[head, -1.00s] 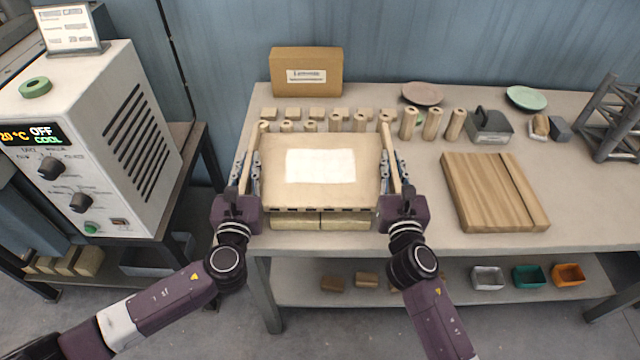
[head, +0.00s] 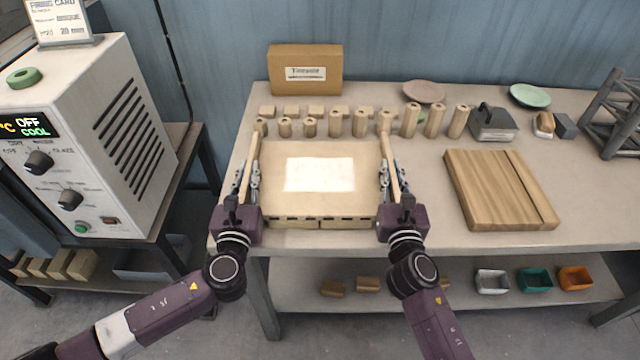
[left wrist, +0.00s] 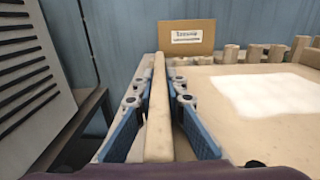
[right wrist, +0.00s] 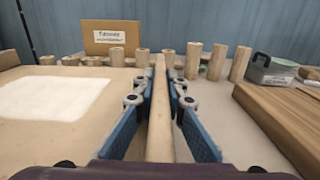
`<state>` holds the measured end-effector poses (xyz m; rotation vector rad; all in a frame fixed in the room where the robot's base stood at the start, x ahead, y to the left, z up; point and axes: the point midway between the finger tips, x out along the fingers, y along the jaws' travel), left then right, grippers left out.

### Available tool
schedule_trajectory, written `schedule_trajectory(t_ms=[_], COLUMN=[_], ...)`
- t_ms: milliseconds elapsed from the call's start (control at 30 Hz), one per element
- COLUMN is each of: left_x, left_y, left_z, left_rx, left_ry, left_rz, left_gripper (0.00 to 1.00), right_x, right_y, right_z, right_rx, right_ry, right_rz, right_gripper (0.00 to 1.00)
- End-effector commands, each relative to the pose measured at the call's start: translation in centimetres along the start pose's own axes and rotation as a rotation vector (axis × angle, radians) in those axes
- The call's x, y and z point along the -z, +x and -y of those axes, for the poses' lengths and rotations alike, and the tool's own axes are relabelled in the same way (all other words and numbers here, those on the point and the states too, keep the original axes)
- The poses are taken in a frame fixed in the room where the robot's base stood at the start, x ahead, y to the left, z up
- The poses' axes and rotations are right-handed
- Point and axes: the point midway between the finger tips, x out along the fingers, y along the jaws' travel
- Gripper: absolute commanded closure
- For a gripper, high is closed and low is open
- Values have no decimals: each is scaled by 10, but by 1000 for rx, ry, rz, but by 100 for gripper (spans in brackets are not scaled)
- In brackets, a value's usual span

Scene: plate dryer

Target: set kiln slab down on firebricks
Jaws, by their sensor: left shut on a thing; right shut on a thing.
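The kiln slab (head: 285,205) is a tan board with a white patch on top and a raised rail along each side. It lies level over the firebricks (head: 300,225), of which only a thin front strip shows under its front edge. I cannot tell whether slab and bricks touch. My left gripper (head: 247,175) is shut on the slab's left rail (left wrist: 158,110). My right gripper (head: 394,175) is shut on its right rail (right wrist: 160,115). Blue finger pads press both sides of each rail in the wrist views.
Several posts (head: 361,123) and small blocks stand behind the slab. A cardboard box (head: 306,70) is at the back. A wooden board (head: 498,190) lies to the right, with clear table between. The dryer cabinet (head: 75,150) stands at the left.

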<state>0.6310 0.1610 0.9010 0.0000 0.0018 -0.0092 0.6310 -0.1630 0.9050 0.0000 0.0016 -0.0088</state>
Motion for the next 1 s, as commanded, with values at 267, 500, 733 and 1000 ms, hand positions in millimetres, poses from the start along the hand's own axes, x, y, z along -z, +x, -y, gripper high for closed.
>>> schedule_trajectory(t_ms=[267, 500, 733, 1000], left_x=[3, 3, 5, 5], left_y=[0, 0, -26, -84], left_z=[-2, -1, 0, -1], left_rx=[-3, -1, 0, -1], left_ry=[1, 0, 1, 1], left_rz=[0, 0, -3, -4], left_gripper=[71, 71, 71, 71], right_x=[3, 3, 3, 3], right_y=[0, 0, 0, 0], right_z=[1, 1, 0, 0], right_rx=[3, 1, 1, 0], right_ry=[-1, 0, 0, 0], right_rz=[0, 0, 0, 0], right_gripper=[71, 71, 71, 71])
